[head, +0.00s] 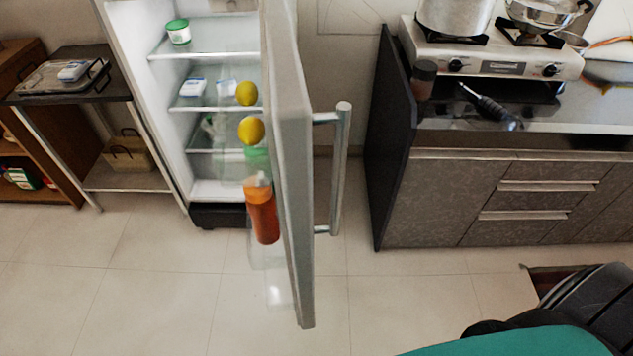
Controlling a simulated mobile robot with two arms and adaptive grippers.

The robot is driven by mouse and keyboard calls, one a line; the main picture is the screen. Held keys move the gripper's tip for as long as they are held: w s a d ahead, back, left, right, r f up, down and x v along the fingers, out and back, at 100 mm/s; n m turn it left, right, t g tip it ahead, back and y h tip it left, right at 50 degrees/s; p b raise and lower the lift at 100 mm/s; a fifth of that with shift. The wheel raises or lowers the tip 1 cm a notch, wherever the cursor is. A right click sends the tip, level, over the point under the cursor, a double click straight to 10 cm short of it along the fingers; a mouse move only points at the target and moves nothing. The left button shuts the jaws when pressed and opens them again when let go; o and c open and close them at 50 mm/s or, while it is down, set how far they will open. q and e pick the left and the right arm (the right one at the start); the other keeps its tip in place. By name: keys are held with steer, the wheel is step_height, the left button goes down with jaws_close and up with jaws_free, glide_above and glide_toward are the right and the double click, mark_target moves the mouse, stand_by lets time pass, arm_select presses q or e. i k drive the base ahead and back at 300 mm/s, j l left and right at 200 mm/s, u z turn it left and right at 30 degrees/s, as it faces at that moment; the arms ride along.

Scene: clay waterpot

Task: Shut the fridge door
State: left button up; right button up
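The fridge (174,168) stands at the back, left of centre, with its lit shelves showing. Its grey door (293,150) is wide open and juts towards me, seen almost edge-on. A long vertical bar handle (340,165) is on the door's right-hand, outer face. The door's inner racks hold yellow round items (251,130) and an orange bottle (262,212). Neither of my grippers shows in the head view.
A kitchen counter (460,190) with a gas stove (500,55) stands to the right of the door. A side table (125,180) stands left of the fridge. A teal surface (510,342) and dark object fill the lower right. Tiled floor (150,290) is clear in front.

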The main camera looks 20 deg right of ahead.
mark_target(289, 120)
steer(key=i+l, duration=0.1)
steer(key=l, duration=0.25)
steer(key=i+l+u, duration=0.1)
steer(key=l, duration=0.2)
steer(key=i+l, duration=0.15)
steer(key=l, duration=0.2)
steer(key=i+l+u, duration=0.15)
steer(key=l, duration=0.2)
